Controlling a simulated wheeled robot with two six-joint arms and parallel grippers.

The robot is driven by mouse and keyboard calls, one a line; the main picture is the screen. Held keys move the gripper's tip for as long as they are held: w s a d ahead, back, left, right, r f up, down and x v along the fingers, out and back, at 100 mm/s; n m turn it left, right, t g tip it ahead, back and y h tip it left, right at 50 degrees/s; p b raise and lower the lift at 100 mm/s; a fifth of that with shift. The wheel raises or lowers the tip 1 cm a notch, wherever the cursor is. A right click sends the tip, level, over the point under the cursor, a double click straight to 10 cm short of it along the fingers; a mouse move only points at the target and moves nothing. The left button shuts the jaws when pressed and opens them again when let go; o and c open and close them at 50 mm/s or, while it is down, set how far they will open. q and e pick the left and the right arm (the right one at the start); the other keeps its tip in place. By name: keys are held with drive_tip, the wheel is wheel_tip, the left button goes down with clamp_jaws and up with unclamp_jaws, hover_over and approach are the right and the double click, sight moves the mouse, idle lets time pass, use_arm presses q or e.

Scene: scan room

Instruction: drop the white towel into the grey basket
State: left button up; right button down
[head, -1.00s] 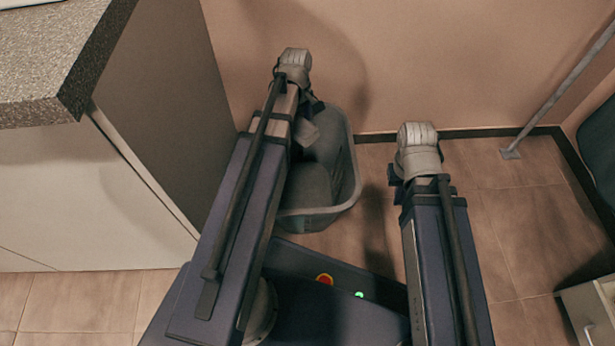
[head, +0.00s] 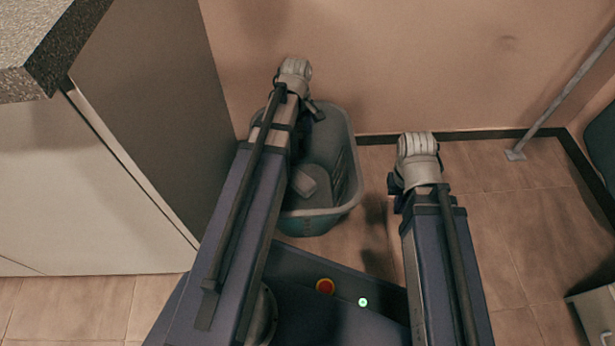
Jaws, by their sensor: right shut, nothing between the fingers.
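The grey basket (head: 347,190) stands on the floor by the wall, partly behind my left arm. A pale folded piece, which looks like the white towel (head: 306,183), lies low inside the basket; my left arm hides part of it. My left gripper (head: 306,118) is above the basket, apart from the towel. One dark finger sticks out to the right of the wrist; the other is mostly hidden, and the jaws look open. My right gripper (head: 395,190) is shut and empty, to the right of the basket, mostly hidden by its own wrist.
A cabinet with a speckled worktop (head: 45,45) stands at the left, close to the basket. The wall (head: 420,70) is right behind the basket. A slanted metal pole (head: 560,100) meets the floor at the right.

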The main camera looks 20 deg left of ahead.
use_arm(q)
wheel_tip(320, 180, up, 8)
drive_tip(key=p, duration=0.8)
drive_tip(key=shift+f, duration=0.1)
idle(0.5)
drive_tip(key=s+d+r+m+y+p, duration=0.1)
drive_tip(key=s+d+r+m+p, duration=0.2)
drive_tip(key=s+d+m, duration=0.55)
drive_tip(key=s+d+r+m+p, duration=0.25)
drive_tip(key=s+d+m, duration=0.25)
drive_tip(key=d+m, duration=0.55)
wheel_tip(320, 180, up, 38)
drive_tip(key=d+n+p, duration=0.1)
drive_tip(key=p, duration=3.6)
drive_tip(key=shift+w+d+f+n, duration=0.15)
drive_tip(key=shift+w+f+n, duration=0.15)
drive_tip(key=shift+w, duration=0.15)
